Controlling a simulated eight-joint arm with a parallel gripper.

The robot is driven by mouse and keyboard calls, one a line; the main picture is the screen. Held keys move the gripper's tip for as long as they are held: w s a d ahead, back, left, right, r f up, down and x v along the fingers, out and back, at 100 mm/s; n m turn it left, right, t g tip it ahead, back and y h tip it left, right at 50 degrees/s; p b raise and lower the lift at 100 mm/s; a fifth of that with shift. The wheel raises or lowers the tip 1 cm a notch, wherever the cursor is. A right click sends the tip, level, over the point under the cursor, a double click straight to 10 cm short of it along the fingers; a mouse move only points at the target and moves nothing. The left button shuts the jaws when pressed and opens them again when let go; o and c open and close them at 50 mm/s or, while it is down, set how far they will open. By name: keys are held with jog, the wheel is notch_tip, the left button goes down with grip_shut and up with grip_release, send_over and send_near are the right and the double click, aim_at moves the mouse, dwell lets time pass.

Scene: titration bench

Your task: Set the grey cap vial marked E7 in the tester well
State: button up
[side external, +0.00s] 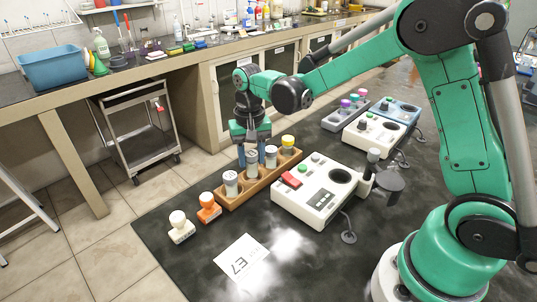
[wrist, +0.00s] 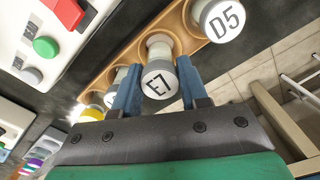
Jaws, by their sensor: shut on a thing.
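The vial marked E7 (wrist: 158,78) has a grey cap with a white label on top. It is upright between the two fingers of my gripper (wrist: 160,92), which is shut on it. In the side external view my gripper (side external: 251,152) points down over the wooden rack (side external: 262,184), with the held vial (side external: 251,164) at its row of vials. I cannot tell whether its base is clear of the rack. The white tester (side external: 312,203) stands to the right of the rack, and its round dark well (side external: 340,176) looks empty.
A vial marked D5 (wrist: 222,20) stands close beside the held one; other rack vials include a yellow-capped one (side external: 288,142). A white stamp (side external: 180,229) and an orange stamp (side external: 208,209) stand at the rack's near end. A card marked E7 (side external: 241,261) lies in front.

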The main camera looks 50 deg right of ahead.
aim_at(251, 153)
jog(key=shift+r, duration=2.7)
jog(key=shift+s+d+f+m, duration=0.45)
jog(key=shift+s+d+m, duration=0.45)
jog(key=shift+s+d, duration=1.3)
jog(key=shift+s+d+f+m, duration=0.45)
jog(key=shift+s+d+m, duration=0.7)
jog(key=shift+s, duration=1.7)
jog(key=shift+s+d+f+m, duration=0.45)
jog(key=shift+s+d+m, duration=0.2)
jog(key=shift+s+d, duration=1.65)
jog(key=shift+s+a+f, duration=0.15)
jog(key=shift+f, duration=0.75)
jog(key=shift+s+a+f, duration=0.1)
jog(key=shift+a+f, duration=0.05)
jog(key=shift+f, duration=0.7)
jog(key=o, duration=1.4)
